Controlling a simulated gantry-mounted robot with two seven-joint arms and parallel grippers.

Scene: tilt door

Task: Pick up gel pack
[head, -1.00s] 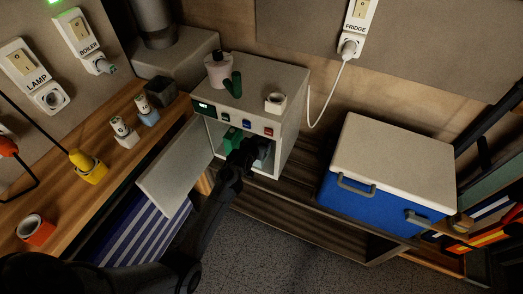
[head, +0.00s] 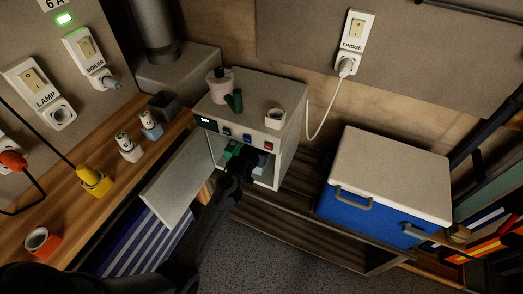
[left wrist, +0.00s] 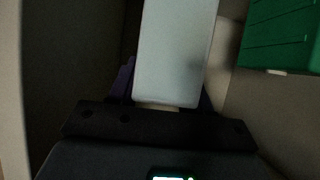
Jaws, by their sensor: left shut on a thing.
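The gel pack appears to be the pale, flat slab (left wrist: 178,50) in the left wrist view, standing between the fingers. My left gripper (head: 240,163) is inside the open front of the small white fridge box (head: 291,160) and is shut on the slab. In the left wrist view the gripper (left wrist: 168,103) sits at the slab's near end. A green ribbed box (left wrist: 285,35) stands just right of the slab; a green thing also shows inside the fridge in the head view (head: 231,150). The fridge's inside is dark and partly hidden by my gripper. My right gripper is not in view.
The fridge door (head: 175,180) hangs open to the left. A pink-white jar (head: 220,85), a green cylinder (head: 234,101) and a white cup (head: 274,118) stand on top. A blue cooler (head: 385,175) with white lid stands right. A wooden bench (head: 95,205) runs along the left.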

